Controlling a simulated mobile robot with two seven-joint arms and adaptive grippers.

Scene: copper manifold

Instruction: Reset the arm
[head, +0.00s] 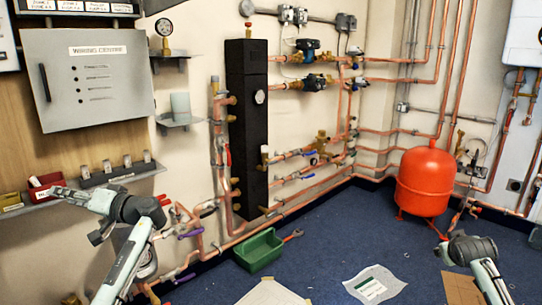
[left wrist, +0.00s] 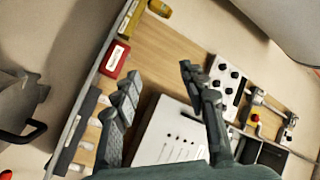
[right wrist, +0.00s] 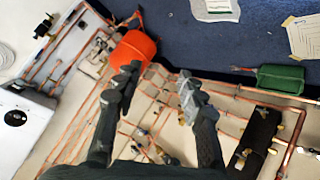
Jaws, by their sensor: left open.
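My left arm (head: 125,210) comes in at the lower left of the head view, bent towards the wall shelf. My left gripper (left wrist: 158,75) is open in the left wrist view, its fingers apart with nothing between them. My right arm (head: 472,250) shows at the lower right of the head view, in front of the red vessel; its fingers are not clear there. My right gripper (right wrist: 157,75) is open and empty in the right wrist view, with pipework beyond its fingers.
A shelf (head: 110,181) with a red bin (head: 45,182) is close to my left gripper. A grey wiring centre box (head: 90,80) hangs above. Copper pipes and a black manifold (head: 247,125) line the wall. A red vessel (head: 425,181) and green tray (head: 258,250) stand on blue floor.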

